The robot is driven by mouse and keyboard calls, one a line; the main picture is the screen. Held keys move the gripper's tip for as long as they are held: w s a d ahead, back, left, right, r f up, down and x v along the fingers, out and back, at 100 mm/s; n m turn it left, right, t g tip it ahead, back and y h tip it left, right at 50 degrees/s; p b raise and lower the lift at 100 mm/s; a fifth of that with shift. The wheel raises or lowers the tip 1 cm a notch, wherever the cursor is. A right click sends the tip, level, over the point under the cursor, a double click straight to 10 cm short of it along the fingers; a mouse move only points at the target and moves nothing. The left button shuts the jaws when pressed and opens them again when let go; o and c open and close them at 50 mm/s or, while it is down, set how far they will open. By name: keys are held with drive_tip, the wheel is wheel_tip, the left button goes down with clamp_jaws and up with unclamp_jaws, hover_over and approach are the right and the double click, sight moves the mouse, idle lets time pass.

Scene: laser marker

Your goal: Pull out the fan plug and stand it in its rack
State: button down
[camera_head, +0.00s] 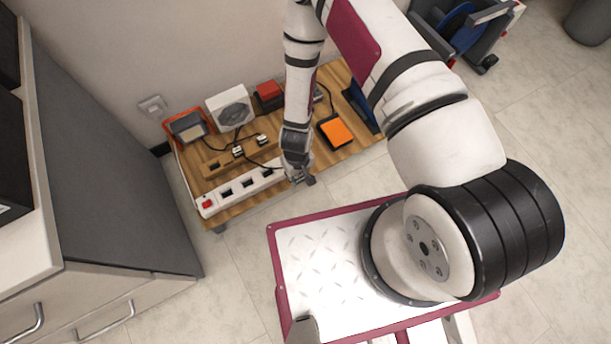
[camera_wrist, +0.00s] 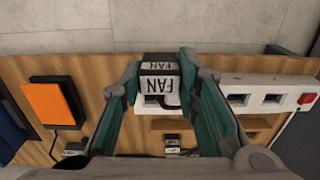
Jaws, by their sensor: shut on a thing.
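The fan plug (camera_wrist: 160,85), a dark block with white FAN labels, sits between the green-padded fingers of my gripper (camera_wrist: 163,100) in the wrist view. My gripper (camera_head: 300,179) is shut on it at the right end of the white power strip (camera_head: 238,187). The strip also shows in the wrist view (camera_wrist: 255,83). I cannot tell whether the plug is still in its socket. The wooden rack (camera_head: 225,163) lies behind the strip, with other plugs (camera_head: 238,152) standing in it and a dark open slot at its left. The white fan unit (camera_head: 232,108) stands at the back.
An orange-topped box (camera_head: 336,132) stands right of my gripper. A grey device in an orange frame (camera_head: 187,127) and a red box (camera_head: 269,92) stand at the back. Dark cables cross the wooden board (camera_head: 243,209). A grey cabinet (camera_head: 110,160) is at the left.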

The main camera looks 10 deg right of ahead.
drive_tip(key=w+a+b, duration=0.2)
drive_tip(key=w+a, duration=0.5)
drive_tip(key=a, duration=0.6)
drive_tip(key=shift+b, duration=0.3)
drive_tip(key=shift+w, duration=0.1)
idle(0.3)
drive_tip(key=w+a+b, duration=0.4)
drive_tip(key=a, duration=0.3)
drive_tip(key=w+a+b, duration=0.4)
drive_tip(key=a+b, duration=0.1)
drive_tip(key=a, duration=0.3)
drive_tip(key=shift+w+a, duration=0.25)
drive_tip(key=shift+w, duration=0.1)
idle(0.4)
idle(0.3)
drive_tip(key=shift+f+b, duration=0.95)
drive_tip(key=shift+f, duration=2)
